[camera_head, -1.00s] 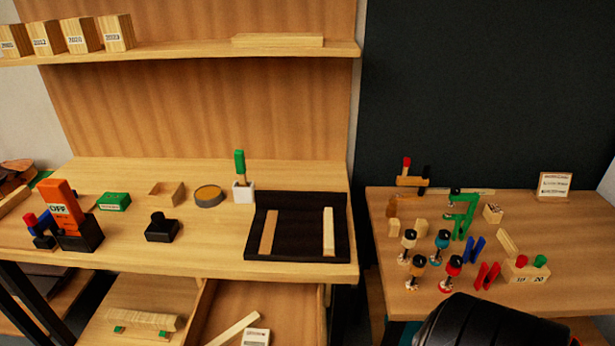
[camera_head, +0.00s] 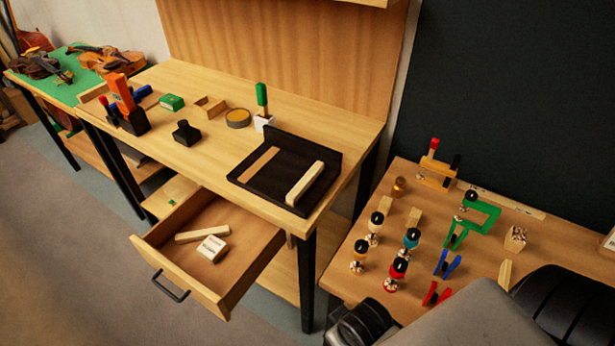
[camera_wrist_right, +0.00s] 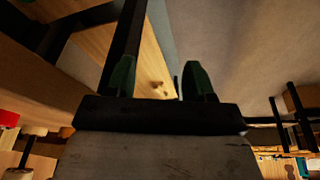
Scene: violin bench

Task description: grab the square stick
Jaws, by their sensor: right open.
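A pale stick (camera_head: 203,235) with straight edges lies in the open drawer (camera_head: 262,262) in the head view, beside a small labelled block (camera_head: 212,249). On the black tray (camera_head: 275,190) lie another pale stick (camera_head: 305,183) and a flat brown strip (camera_head: 259,165). I cannot tell which of these is the square stick. In the right wrist view my right gripper (camera_wrist_right: 158,78) is open, with nothing between its green-tipped fingers. My right arm enters the head view at lower right. My left gripper is not in view.
The drawer hangs out under the bench top (camera_head: 205,160), its black handle (camera_head: 171,288) facing the floor space. A bench leg (camera_head: 308,280) stands right of it. The side table (camera_head: 330,272) at right is crowded with clamps and tools. Floor at lower left is clear.

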